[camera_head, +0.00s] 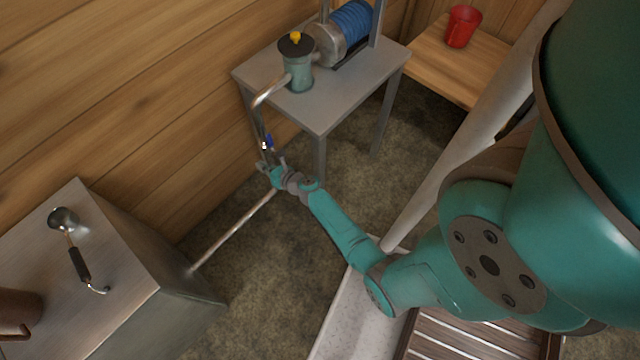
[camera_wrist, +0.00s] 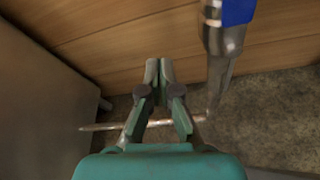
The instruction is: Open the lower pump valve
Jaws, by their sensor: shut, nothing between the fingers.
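A valve with a blue handle (camera_head: 268,141) sits on the metal pipe that drops from the pump, below the table top. In the wrist view the blue handle (camera_wrist: 237,11) is at the top, right of my fingers, cut off by the frame edge. The vertical pipe (camera_wrist: 222,75) runs down below it. My gripper (camera_wrist: 159,70) is shut and empty, its fingertips to the left of the pipe and apart from it. In the head view my gripper (camera_head: 270,167) is small, just below the blue handle, and its fingers are hard to make out.
The pump (camera_head: 328,45) and a green canister (camera_head: 298,73) stand on a grey metal table (camera_head: 325,110). A floor pipe (camera_head: 232,232) runs to a metal cabinet (camera_head: 125,250) with a ladle (camera_head: 75,255). A red cup (camera_head: 462,27) stands on a wooden bench. The plank wall is close behind.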

